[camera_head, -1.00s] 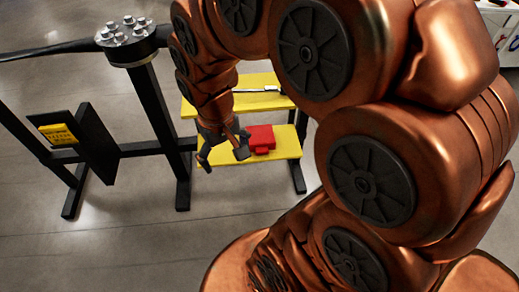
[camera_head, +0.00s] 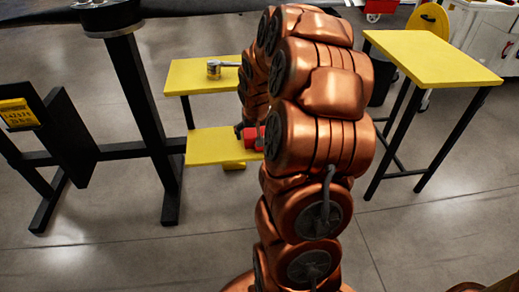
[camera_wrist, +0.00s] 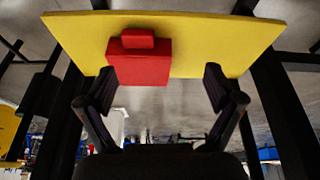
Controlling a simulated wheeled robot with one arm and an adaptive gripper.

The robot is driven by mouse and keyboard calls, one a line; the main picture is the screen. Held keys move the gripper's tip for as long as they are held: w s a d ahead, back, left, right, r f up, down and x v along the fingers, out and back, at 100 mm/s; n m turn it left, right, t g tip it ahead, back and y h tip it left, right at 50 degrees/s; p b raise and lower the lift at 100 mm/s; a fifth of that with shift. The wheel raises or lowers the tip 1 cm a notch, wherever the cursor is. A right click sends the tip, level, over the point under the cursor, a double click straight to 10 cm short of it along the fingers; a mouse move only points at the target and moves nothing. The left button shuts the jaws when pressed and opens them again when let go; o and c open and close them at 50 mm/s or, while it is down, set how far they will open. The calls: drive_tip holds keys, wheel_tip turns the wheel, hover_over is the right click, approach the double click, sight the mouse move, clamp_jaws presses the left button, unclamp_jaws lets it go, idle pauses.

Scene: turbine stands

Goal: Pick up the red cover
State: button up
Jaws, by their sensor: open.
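The red cover (camera_wrist: 140,62) is a boxy red piece with a smaller raised block on one face. It rests on the yellow shelf (camera_wrist: 215,40) and overhangs the shelf edge in the wrist view. My gripper (camera_wrist: 160,88) is open, its dark fingers spread wide. The left finger is close to the cover's left lower corner; the right finger is well apart from it. Nothing is between the fingers except part of the cover's near edge. In the head view the cover (camera_head: 250,136) shows only in part, and my arm hides most of my gripper.
A higher yellow shelf (camera_head: 200,74) holds a small yellow-and-metal tool (camera_head: 214,69). A black stand (camera_head: 143,110) is to the left, with a dark panel (camera_head: 57,125). A yellow table (camera_head: 430,57) stands at the right. Open floor lies in front.

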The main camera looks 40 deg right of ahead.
sight(249, 135)
drive_tip(key=shift+m+t, duration=0.3)
drive_tip(key=shift+m, duration=0.1)
drive_tip(key=shift+w+d+f+b, duration=0.4)
drive_tip(key=shift+d+f+b, duration=0.55)
drive_tip(key=shift+f, duration=1.3)
drive_tip(key=shift+w+d+f+b, duration=0.55)
drive_tip(key=shift+d+f, duration=0.75)
drive_tip(key=shift+f, duration=0.9)
drive_tip(key=shift+w+d+f+b, duration=0.3)
drive_tip(key=shift+d+f+b, duration=0.7)
drive_tip(key=shift+f, duration=1.25)
drive_tip(key=shift+d, duration=0.1)
drive_tip(key=shift+r, duration=0.1)
drive_tip(key=c, duration=1.7)
